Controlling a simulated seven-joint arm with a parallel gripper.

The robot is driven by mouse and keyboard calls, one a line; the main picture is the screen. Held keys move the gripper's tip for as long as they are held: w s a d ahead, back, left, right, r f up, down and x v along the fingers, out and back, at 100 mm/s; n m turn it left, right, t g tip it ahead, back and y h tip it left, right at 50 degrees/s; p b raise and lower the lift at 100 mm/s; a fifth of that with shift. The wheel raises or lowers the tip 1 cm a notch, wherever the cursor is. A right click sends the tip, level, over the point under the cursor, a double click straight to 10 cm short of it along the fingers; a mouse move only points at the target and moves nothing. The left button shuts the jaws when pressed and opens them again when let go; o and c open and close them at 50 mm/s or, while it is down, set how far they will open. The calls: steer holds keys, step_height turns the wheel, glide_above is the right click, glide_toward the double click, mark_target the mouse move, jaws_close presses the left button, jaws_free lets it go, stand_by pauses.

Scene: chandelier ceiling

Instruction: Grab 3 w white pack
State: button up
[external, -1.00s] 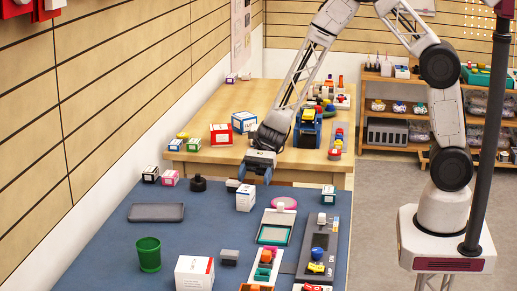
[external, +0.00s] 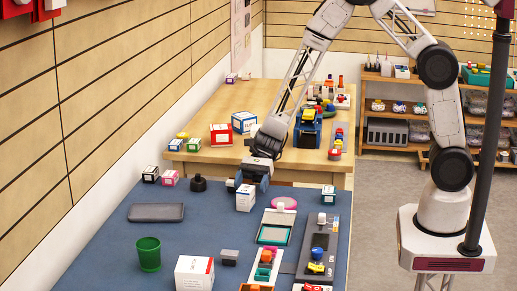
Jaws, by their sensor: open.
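A small white pack (external: 245,201) with blue print stands upright near the back of the blue table. My gripper (external: 251,182) is open, directly at the top of this pack, with a finger showing on each side of it. I cannot tell whether the fingers touch it. A larger white pack (external: 194,274) with a red edge stands at the front of the same table. The print on both packs is too small to read.
Small boxes (external: 169,178) and a black round item (external: 198,184) stand left of my gripper. A grey tray (external: 156,212) and a green cup (external: 149,254) are further forward. A pink-and-teal item (external: 274,235) and a dark rack (external: 318,245) lie to the right.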

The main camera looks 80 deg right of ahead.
mark_target(243, 203)
steer(key=shift+a, duration=0.1)
steer(key=shift+x, duration=2.5)
steer(key=shift+f, duration=0.15)
steer(key=shift+c, duration=0.4)
steer(key=c, duration=0.9)
